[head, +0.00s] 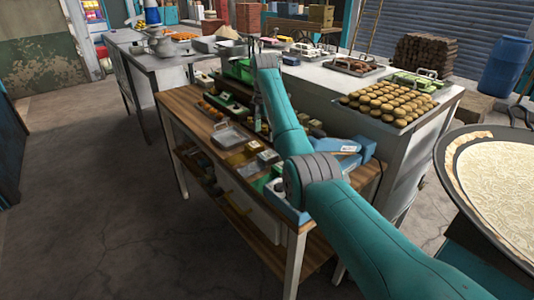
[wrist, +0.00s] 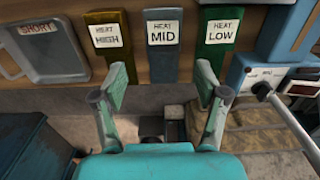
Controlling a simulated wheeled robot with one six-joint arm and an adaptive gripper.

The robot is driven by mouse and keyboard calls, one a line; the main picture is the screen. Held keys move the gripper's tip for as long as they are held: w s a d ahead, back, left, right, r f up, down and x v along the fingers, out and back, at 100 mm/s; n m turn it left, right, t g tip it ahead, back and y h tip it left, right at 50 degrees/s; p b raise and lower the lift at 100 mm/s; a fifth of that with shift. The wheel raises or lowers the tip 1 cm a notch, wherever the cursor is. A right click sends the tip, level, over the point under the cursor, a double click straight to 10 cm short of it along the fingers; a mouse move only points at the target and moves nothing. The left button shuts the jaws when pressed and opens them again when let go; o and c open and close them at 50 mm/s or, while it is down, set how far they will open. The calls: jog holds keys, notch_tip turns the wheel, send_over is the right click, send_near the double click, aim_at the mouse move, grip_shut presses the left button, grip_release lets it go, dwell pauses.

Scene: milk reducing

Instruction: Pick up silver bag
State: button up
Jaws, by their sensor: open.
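I cannot pick out a silver bag with certainty in either view. In the wrist view, my gripper (wrist: 161,76) is open and empty, its two teal fingers apart. Between and just beyond them is a grey piece labelled HEAT MID (wrist: 162,40), on the edge of a wooden table. A yellow-brown HEAT HIGH piece (wrist: 108,45) is left of it and a green HEAT LOW piece (wrist: 220,35) right of it. In the head view, my arm reaches over the crowded wooden table (head: 180,100); its gripper is small and hard to make out.
A grey tray marked SHORT (wrist: 38,50) lies at the wrist view's left. A blue device (wrist: 262,75) is at its right. In the head view, a counter (head: 330,92) with buns (head: 385,103) stands behind, a large round pan (head: 500,190) is right, and open floor is left.

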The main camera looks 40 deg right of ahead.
aim_at(266, 155)
jog(key=f, duration=1)
jog(key=shift+s+d+f, duration=0.1)
jog(key=shift+s+f, duration=0.15)
jog(key=shift+f, duration=0.05)
jog(key=c, duration=1)
